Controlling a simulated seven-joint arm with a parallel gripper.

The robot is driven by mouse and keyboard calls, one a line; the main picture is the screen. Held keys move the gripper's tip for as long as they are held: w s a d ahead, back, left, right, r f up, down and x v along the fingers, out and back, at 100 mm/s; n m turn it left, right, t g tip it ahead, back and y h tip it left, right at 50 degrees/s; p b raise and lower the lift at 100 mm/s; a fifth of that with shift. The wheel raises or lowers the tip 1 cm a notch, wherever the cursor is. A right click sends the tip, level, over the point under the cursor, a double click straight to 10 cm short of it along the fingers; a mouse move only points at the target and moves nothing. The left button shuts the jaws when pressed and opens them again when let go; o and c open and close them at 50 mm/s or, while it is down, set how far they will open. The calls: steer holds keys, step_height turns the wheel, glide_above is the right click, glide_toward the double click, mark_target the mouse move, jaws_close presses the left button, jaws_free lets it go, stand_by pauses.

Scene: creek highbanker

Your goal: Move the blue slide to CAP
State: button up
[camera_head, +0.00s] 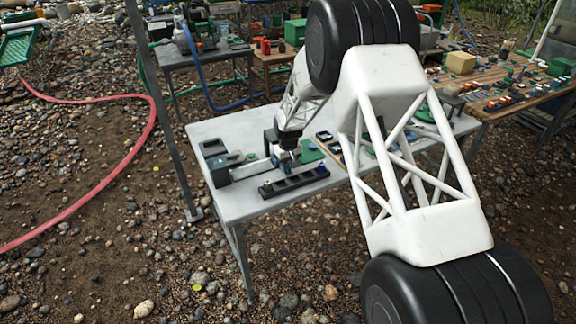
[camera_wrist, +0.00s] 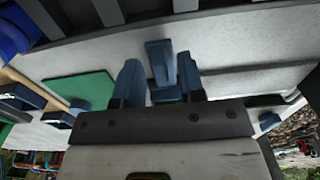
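The blue slide (camera_wrist: 159,52) is a small upright blue block in the wrist view, in front of a light grey bar. My gripper (camera_wrist: 159,78) has two blue fingers, one on each side of it, with visible gaps, so it looks open. I cannot tell how deep the slide sits between the fingers. In the head view my gripper (camera_head: 285,158) is low over the grey table, at the right end of a pale rail (camera_head: 245,169). There the slide cannot be told apart from my fingers. No CAP mark is readable.
A black slotted holder (camera_head: 294,183) lies at the front of the grey table (camera_head: 265,208). A green board (camera_head: 311,153) lies right of my gripper. A dark block (camera_head: 217,172) stands at the rail's left end. A wooden table (camera_head: 500,88) with many small parts stands at the right.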

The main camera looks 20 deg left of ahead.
steer(key=shift+r, duration=3.5)
steer(key=shift+d+r, duration=0.3)
steer(key=shift+r, duration=0.1)
steer(key=s+d+r+m, duration=0.1)
steer(key=s+d+r, duration=0.5)
steer(key=d+r, duration=0.25)
steer(key=s+d+r+m+t, duration=0.1)
steer(key=s+d+r+m, duration=0.1)
steer(key=s+d+r, duration=0.5)
steer(key=s+d+r+m, duration=0.1)
steer(key=s+d+r, duration=0.3)
steer(key=d+r, duration=0.75)
steer(key=s+d+r+m+t, duration=0.1)
steer(key=s+d+r+m, duration=0.25)
steer(key=s+d, duration=1.1)
steer(key=s+d+f+m, duration=0.1)
steer(key=s+d, duration=0.1)
steer(key=s, duration=0.8)
steer(key=s+d+f, duration=0.1)
steer(key=s+d, duration=0.2)
steer(key=s, duration=0.7)
steer(key=shift+d+m+t, duration=0.2)
steer(key=shift+m+t, duration=0.1)
steer(key=shift+m, duration=0.05)
